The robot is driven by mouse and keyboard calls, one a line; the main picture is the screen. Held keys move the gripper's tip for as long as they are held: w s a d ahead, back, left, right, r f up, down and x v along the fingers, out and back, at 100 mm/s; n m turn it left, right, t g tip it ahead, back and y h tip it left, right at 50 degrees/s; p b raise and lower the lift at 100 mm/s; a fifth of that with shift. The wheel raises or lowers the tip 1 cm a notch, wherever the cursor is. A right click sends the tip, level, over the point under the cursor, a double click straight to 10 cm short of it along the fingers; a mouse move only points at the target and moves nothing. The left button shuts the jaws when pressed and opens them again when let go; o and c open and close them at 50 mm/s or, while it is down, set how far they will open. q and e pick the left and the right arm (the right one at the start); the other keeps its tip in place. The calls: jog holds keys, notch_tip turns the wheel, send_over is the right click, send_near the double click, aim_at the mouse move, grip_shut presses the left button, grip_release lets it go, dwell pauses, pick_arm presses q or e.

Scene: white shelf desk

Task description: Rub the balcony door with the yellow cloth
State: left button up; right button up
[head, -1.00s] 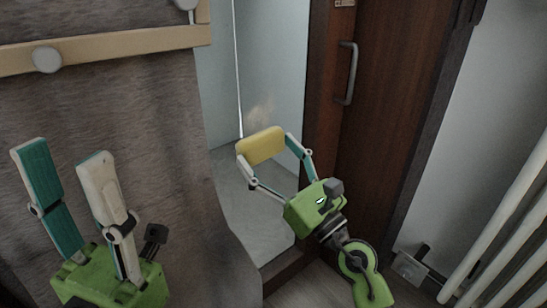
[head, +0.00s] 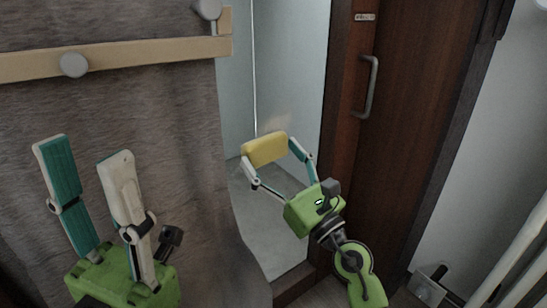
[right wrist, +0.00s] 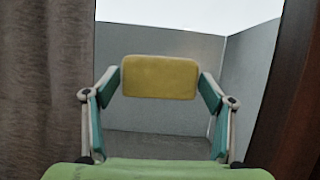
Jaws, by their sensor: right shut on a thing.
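The yellow cloth (head: 265,149), a flat block-like pad, is held between the fingers of my right gripper (head: 279,158). It also shows in the right wrist view (right wrist: 159,77), gripped at its left and right ends by the teal fingers. My left gripper (head: 88,160) is open and empty in front of the curtain.
A grey-brown curtain (head: 130,115) hangs at the left, with a beige wooden rail (head: 135,54) carrying round knobs across it. White radiator pipes (head: 520,262) stand at the lower right. A pale wall (head: 480,140) lies right of the door.

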jog(key=shift+w+a, duration=0.45)
jog(key=shift+w, duration=0.2)
dwell(0.3)
